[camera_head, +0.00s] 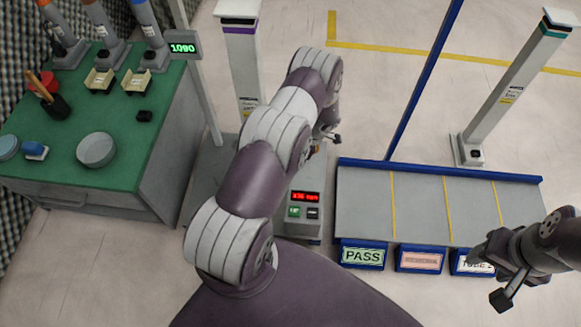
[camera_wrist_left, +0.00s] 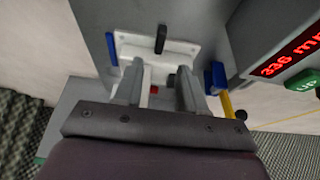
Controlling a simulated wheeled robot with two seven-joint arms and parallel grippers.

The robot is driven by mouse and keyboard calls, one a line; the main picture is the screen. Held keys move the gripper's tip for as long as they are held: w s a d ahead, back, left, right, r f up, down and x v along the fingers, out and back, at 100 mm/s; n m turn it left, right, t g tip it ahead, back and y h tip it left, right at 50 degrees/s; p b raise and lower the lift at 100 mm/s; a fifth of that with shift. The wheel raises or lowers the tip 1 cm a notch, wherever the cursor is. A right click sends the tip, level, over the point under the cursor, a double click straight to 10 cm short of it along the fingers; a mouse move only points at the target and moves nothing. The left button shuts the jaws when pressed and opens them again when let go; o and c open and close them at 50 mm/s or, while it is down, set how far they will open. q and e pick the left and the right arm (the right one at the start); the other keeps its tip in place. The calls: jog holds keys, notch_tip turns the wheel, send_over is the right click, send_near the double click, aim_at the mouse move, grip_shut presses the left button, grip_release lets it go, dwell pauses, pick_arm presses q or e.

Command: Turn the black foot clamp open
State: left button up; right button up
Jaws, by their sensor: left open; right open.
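In the left wrist view a black lever-like piece (camera_wrist_left: 160,40), which looks like the foot clamp, sits on a white foot plate (camera_wrist_left: 195,49). My left gripper (camera_wrist_left: 158,85) is open, its two grey fingers pointing at the plate with the black piece beyond and between them. I cannot tell whether the fingers touch the plate. In the head view my left arm hides this gripper and the foot of the white post with the purple band (camera_head: 241,65). My right gripper (camera_head: 482,250) is open and empty over the bins at the right.
A control box (camera_head: 305,212) with red display and buttons stands beside my left arm. A green bench (camera_head: 110,165) with dishes is at left. A grey, blue-edged table (camera_head: 362,205) with labelled bins stands right. Another white post (camera_head: 515,85) stands behind it.

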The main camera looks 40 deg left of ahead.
pick_arm(q)
jog(key=b+x, duration=0.3)
jog(key=x, duration=0.5)
jog(key=shift+a+f+b, duration=0.1)
jog(key=shift+f+b, duration=0.15)
jog(key=shift+b, duration=0.15)
pick_arm(e)
notch_tip(320, 180, down, 5)
jog(key=shift+f, duration=0.1)
pick_arm(q)
grip_shut()
